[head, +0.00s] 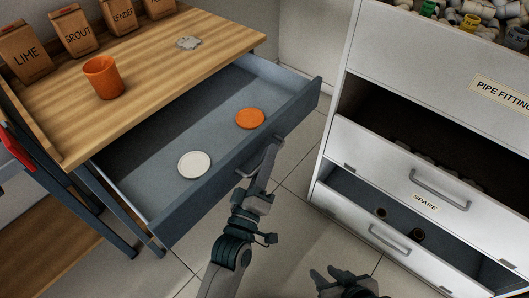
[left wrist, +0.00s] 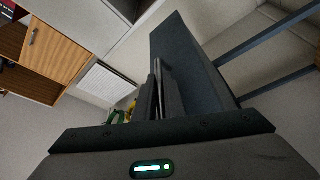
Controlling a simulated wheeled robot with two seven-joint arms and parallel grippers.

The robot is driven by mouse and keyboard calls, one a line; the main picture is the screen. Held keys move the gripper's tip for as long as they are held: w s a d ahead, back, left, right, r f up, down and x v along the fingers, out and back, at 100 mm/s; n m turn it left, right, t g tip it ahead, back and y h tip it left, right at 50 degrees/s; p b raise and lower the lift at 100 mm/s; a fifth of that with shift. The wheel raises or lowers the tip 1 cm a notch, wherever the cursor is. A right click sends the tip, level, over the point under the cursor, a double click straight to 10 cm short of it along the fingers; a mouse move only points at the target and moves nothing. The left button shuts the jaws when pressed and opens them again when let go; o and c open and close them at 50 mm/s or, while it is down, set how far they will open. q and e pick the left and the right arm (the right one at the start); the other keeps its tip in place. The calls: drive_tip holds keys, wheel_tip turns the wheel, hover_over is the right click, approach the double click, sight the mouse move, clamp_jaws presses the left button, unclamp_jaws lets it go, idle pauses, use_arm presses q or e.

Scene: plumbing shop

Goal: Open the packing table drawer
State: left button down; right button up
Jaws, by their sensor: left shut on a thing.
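The packing table (head: 190,75) has a wooden top, and its grey-blue drawer (head: 160,150) is pulled well out toward me. The drawer front also shows in the left wrist view (left wrist: 185,60). My left gripper (head: 274,148) is at the outside of the drawer front, shut on the drawer handle, which is mostly hidden by the fingers. The handle shows as a thin dark bar (left wrist: 158,72) at the fingers in the left wrist view. My right gripper (head: 330,277) is low in the head view, empty, away from the drawer, its fingers apart.
An orange disc (head: 250,118) and a white disc (head: 194,164) lie in the drawer. An orange cup (head: 104,77), a grey item (head: 188,43) and several paper bags stand on the tabletop. A white pipe-fittings cabinet (head: 425,70) with open drawers stands right; tiled floor lies between.

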use_arm(q)
drive_tip(key=shift+f, duration=0.1)
drive_tip(key=c, duration=2.1)
unclamp_jaws()
drive_tip(key=shift+s, duration=0.1)
drive_tip(key=v, duration=1.7)
drive_tip(key=shift+s+a, duration=0.1)
drive_tip(key=shift+s, duration=0.05)
